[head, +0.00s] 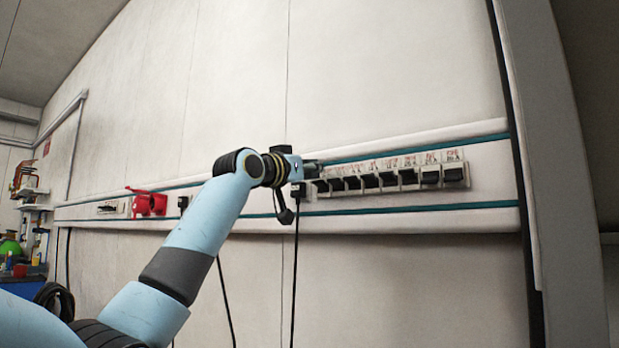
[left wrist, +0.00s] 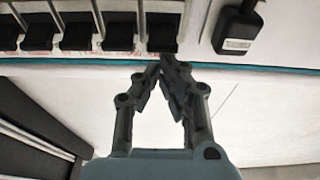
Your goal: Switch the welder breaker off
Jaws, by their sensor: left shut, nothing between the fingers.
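A row of several breakers with black levers (head: 389,179) is set in the wall rail, with small labels above that are too small to read, so I cannot tell which is the welder breaker. My left gripper (head: 314,164) is at the left end of the row. In the left wrist view, its fingers (left wrist: 164,64) are shut and empty. Their tips are right at the lever of the end breaker (left wrist: 162,32); I cannot tell if they touch it. My right gripper is not in view.
A black plug (left wrist: 236,28) with a cable sits in the rail beside the end breaker. Red sockets (head: 149,203) are farther left on the rail. A tall grey post (head: 560,170) stands right of the row. The wall above is bare.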

